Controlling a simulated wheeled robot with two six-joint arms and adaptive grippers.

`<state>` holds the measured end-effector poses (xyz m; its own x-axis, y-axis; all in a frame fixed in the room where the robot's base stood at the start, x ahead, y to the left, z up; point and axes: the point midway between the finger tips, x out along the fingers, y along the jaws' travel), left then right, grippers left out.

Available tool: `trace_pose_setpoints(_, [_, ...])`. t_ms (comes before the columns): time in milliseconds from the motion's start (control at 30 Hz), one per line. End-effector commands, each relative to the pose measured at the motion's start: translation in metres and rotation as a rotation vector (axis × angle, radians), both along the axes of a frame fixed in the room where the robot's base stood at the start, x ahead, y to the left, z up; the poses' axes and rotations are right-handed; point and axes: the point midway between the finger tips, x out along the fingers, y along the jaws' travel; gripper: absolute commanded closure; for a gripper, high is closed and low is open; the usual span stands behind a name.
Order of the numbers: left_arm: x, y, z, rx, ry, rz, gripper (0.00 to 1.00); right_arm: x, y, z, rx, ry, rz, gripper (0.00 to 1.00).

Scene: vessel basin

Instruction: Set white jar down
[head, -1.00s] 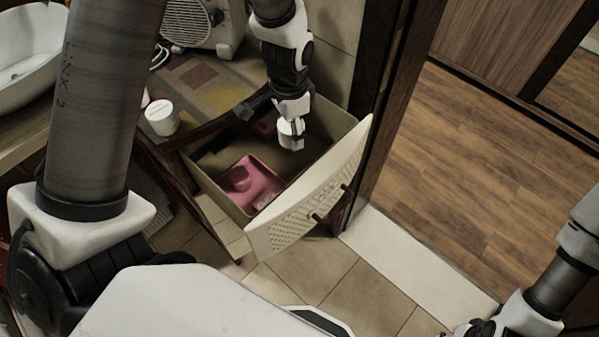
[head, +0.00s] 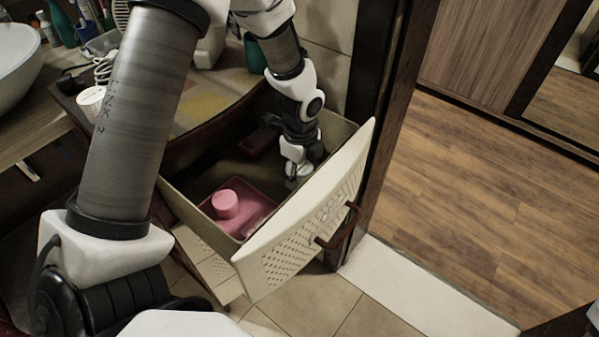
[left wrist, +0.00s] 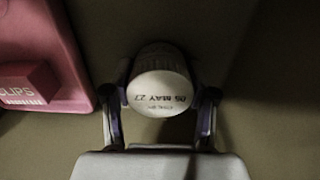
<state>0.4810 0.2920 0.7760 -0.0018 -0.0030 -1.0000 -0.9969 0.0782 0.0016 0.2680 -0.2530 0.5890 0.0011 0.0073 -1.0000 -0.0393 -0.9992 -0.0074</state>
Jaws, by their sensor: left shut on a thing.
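The white jar (left wrist: 160,88) shows end-on in the left wrist view, with a date printed on its pale round face. My left gripper (head: 296,178) reaches down inside the open drawer (head: 176,176), near its front panel. Its two fingers are shut on the jar, one on each side, in the left wrist view (left wrist: 160,100). The drawer's floor lies behind the jar; I cannot tell whether the jar touches it. In the head view the jar is hard to make out against the gripper. My right gripper is not in view.
A pink tray (head: 262,209) with a pink round container (head: 225,204) lies in the drawer, left of my gripper. A dark red box (head: 258,143) is at the drawer's back. Another white container (head: 91,97) stands on the counter. The perforated drawer front (head: 290,245) borders the right side.

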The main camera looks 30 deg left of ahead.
Motion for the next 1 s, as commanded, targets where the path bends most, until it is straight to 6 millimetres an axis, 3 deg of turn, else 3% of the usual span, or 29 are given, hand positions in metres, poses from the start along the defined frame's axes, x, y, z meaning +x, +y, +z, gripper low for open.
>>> trace_pose_setpoints(333, [0.0, 0.0, -0.006, 0.0, 0.0, 0.0, 0.85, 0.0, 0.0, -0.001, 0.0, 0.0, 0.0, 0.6])
trace_pose_setpoints(367, [0.0, 0.0, -0.007, 0.0, -0.001, 0.0, 0.4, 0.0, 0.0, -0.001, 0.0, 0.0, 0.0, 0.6])
trace_pose_setpoints(400, [0.0, 0.0, -0.006, 0.0, -0.001, 0.0, 0.25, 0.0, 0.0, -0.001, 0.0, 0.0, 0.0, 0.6])
trace_pose_setpoints(433, [0.0, 0.0, -0.006, 0.0, -0.001, 0.0, 0.18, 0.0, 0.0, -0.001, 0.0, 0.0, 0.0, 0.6])
trace_pose_setpoints(800, [0.0, 0.0, -0.002, 0.0, -0.002, 0.001, 0.18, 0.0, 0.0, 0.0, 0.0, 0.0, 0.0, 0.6])
trace_pose_setpoints(1000, [0.002, 0.0, 0.036, 0.001, -0.006, 0.001, 0.18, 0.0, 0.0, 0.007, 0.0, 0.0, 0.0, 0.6])
